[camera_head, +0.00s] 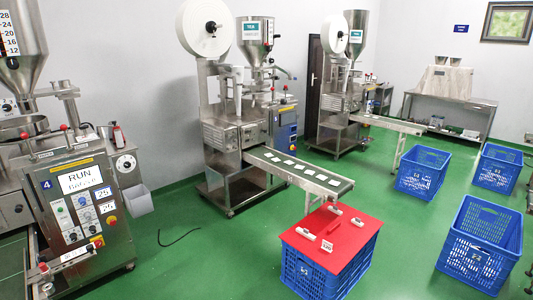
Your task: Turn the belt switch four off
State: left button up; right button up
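The machine marked 4 (46,184) stands at the left edge, with a slanted grey control panel (95,235). Its display (81,179) reads RUN, with a smaller line of text under it. Neither of my grippers shows in this view.
A blue crate with a red lid (350,238) stands in front of a conveyor (300,172) carrying white teabags. Blue crates (480,240) stand at right. A dark cable (180,237) lies on the green floor (215,260), which is otherwise open between machine 4 and the red-lidded crate.

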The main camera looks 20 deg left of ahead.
aim_at(42, 258)
jog(key=i+u, duration=0.7)
jog(key=i+l+u, duration=0.2)
jog(key=i+u, duration=0.15)
jog(key=i+j+u, duration=0.1)
jog(key=i+u, duration=0.15)
jog(key=u, duration=0.2)
jog(key=i+u, duration=0.3)
jog(key=u, duration=0.2)
jog(key=i+l+u, duration=0.15)
jog(key=u, duration=0.3)
jog(key=i+l+u, duration=0.25)
jog(key=u, duration=0.25)
jog(key=i+l+u, duration=0.15)
jog(key=i+l, duration=0.15)
jog(key=i+l+u, duration=0.35)
jog(key=i+l, duration=0.2)
jog(key=i+l+u, duration=0.2)
jog(key=l, duration=0.3)
jog(key=i+l+u, duration=0.15)
jog(key=i+l, duration=0.15)
jog(key=l, duration=0.1)
